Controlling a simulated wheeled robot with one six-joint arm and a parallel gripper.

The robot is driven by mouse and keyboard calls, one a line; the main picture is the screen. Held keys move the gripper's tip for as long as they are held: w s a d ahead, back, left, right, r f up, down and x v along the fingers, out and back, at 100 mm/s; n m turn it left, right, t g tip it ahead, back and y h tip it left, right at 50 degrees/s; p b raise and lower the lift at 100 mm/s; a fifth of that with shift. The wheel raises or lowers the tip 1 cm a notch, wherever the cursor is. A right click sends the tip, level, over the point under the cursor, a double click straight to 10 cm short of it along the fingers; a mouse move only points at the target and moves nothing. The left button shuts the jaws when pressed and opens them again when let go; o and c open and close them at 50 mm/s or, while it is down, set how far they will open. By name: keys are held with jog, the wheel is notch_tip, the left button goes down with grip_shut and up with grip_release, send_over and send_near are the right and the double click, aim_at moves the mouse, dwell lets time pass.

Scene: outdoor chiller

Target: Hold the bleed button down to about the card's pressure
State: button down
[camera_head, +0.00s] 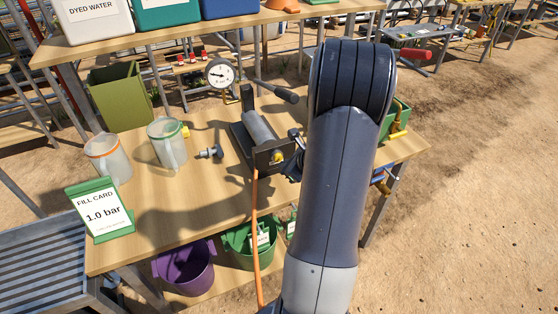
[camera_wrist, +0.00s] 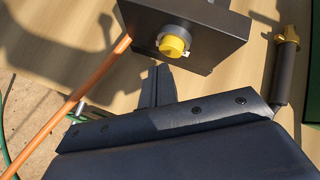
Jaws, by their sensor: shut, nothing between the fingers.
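The yellow bleed button (camera_wrist: 174,45) sticks out of the dark end plate of the pump (camera_wrist: 200,20) in the wrist view. It also shows small in the head view (camera_head: 277,156), on the end of the grey pump (camera_head: 259,130). My gripper (camera_wrist: 157,70) is shut and empty, its tips just below the button in the picture; I cannot tell whether they touch it. In the head view my gripper (camera_head: 293,143) is partly hidden by my arm. The round gauge (camera_head: 221,73) stands behind the pump; its reading is too small to tell. The green-framed fill card (camera_head: 97,210) reads 1.0 bar.
An orange hose (camera_head: 254,230) runs down from the pump over the table's front edge. Two clear jugs (camera_head: 167,147) and a small metal fitting (camera_head: 210,152) stand left of the pump. The pump's black lever (camera_head: 280,92) reaches right. Purple (camera_head: 184,268) and green buckets are below.

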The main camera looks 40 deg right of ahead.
jog(key=shift+s, duration=0.15)
jog(key=s, duration=0.2)
jog(key=s+a+b, duration=0.1)
jog(key=s, duration=0.1)
jog(key=shift+s+a, duration=0.1)
jog(key=shift+s, duration=0.2)
dwell(0.4)
jog(key=shift+s+a, duration=0.25)
jog(key=shift+s, duration=0.7)
jog(key=shift+s+a, duration=0.2)
jog(key=shift+s, duration=0.75)
jog(key=shift+w, duration=0.1)
